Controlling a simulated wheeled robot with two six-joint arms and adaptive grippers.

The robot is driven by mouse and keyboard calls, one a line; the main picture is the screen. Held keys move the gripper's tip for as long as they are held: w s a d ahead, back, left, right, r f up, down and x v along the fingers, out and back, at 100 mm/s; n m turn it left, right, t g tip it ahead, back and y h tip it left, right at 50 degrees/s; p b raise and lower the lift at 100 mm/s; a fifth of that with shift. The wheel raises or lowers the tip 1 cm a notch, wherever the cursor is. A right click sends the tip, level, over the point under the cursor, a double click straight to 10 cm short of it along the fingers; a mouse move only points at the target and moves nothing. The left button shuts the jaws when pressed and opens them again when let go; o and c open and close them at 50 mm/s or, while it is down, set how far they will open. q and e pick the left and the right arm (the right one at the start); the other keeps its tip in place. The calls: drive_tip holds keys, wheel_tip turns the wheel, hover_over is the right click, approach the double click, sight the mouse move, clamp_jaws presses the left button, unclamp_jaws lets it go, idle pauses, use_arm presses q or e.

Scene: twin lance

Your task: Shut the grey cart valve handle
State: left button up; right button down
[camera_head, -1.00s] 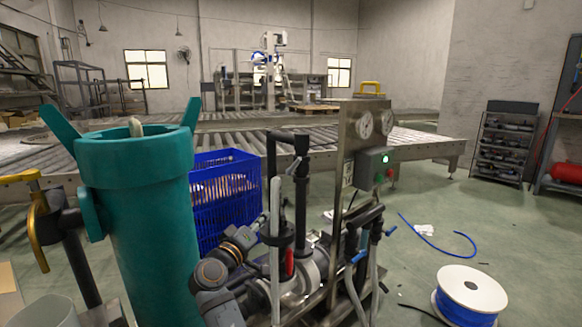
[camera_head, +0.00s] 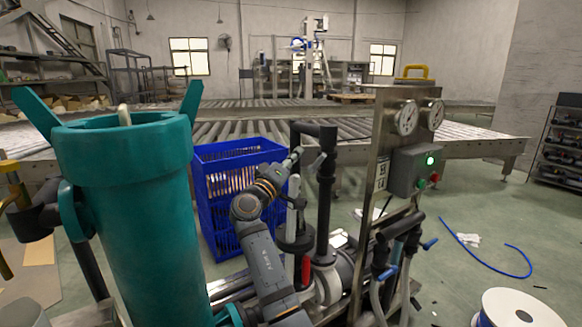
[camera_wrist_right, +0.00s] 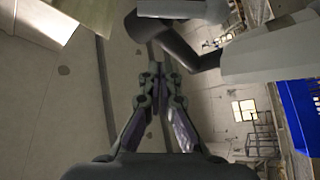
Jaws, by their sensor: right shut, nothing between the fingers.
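The steel cart panel (camera_head: 366,150) stands right of centre, with black pipes on its left side. A small grey lever (camera_head: 317,165), which looks like the grey valve handle, sits beside the upright black pipe (camera_head: 326,205); its exact angle is hard to tell. My right gripper (camera_head: 296,154) is just left of it, partly lost among the pipes; I cannot tell whether they touch. In the right wrist view the fingers (camera_wrist_right: 159,76) are shut with nothing between them, near a dark pipe bend (camera_wrist_right: 180,42). My left gripper is out of view.
A big teal cylinder (camera_head: 130,215) stands close on the left. A blue crate (camera_head: 222,190) is behind my right arm. The cart also has a red handle (camera_head: 306,268) and a blue handle (camera_head: 430,244). A hose spool (camera_head: 515,308) and blue hose (camera_head: 500,262) lie on the right floor.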

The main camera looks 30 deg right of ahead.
sight(320, 163)
drive_tip(key=shift+s+d+f+b, duration=0.2)
drive_tip(key=shift+d+b, duration=0.15)
drive_tip(key=shift+d, duration=0.4)
drive_tip(key=shift+s+d+f+b, duration=0.2)
drive_tip(key=shift+d+b, duration=0.2)
drive_tip(key=shift+d, duration=0.3)
drive_tip(key=shift+s+d+f+b, duration=0.2)
drive_tip(key=shift+d+b, duration=0.15)
drive_tip(key=shift+d, duration=0.4)
